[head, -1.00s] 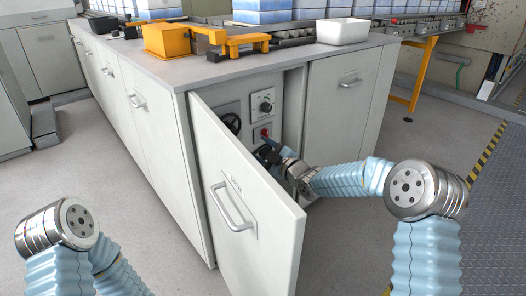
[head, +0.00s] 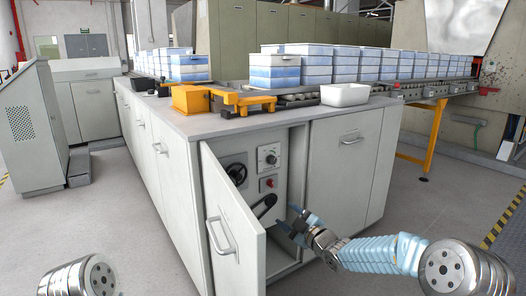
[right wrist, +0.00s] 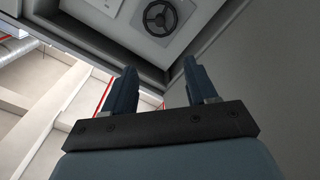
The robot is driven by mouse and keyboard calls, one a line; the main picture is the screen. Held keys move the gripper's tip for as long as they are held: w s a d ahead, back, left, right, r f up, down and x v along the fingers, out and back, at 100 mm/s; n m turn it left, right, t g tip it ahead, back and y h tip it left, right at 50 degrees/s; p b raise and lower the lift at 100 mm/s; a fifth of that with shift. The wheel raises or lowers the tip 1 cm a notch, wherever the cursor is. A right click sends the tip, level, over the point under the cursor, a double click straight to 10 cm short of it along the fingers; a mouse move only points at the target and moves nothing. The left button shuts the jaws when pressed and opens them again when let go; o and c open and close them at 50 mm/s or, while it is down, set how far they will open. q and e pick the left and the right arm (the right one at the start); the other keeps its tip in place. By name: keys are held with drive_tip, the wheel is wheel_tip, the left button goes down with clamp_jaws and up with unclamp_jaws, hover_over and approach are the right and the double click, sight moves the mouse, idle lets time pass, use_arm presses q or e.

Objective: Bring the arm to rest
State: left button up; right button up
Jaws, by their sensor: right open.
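My right gripper (head: 296,226) is open and empty in front of the open cabinet, just right of its swung-out door (head: 232,228). The right wrist view also shows the gripper's two fingers (right wrist: 156,88) spread apart, with nothing between them. Inside the cabinet are a panel with a dial (head: 269,157), a red button (head: 269,183), a black handwheel (head: 236,174) and a black lever handle (head: 264,206). A handwheel also shows in the right wrist view (right wrist: 160,17). Only a joint of my left arm shows at the lower left; the left gripper is out of view.
The counter (head: 215,121) carries a yellow fixture (head: 190,98), a white bin (head: 345,95) and rollers. Blue and white stacked blocks (head: 275,72) stand behind. The open door's edge is close to the right gripper. The floor at right is clear.

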drive_tip(key=s+d+f+m+g+h, duration=0.1)
drive_tip(key=s+f+m+g, duration=0.2)
drive_tip(key=f, duration=0.5)
drive_tip(key=s+f+m+g+h, duration=0.1)
drive_tip(key=s+f+m+h, duration=0.15)
drive_tip(key=s+f, duration=0.45)
drive_tip(key=s+d+f+m+g+h, duration=0.1)
drive_tip(key=s+f+m+g, duration=0.2)
drive_tip(key=f, duration=0.6)
drive_tip(key=s+f+m+g, duration=0.2)
drive_tip(key=s+f+m, duration=0.1)
drive_tip(key=s, duration=0.6)
drive_tip(key=s+d+f+m+g+h, duration=0.1)
drive_tip(key=s+f, duration=0.4)
drive_tip(key=s, duration=0.5)
drive_tip(key=s+f+m+g, duration=0.4)
drive_tip(key=s+f+m, duration=0.1)
drive_tip(key=s, duration=0.5)
drive_tip(key=shift+d, duration=0.3)
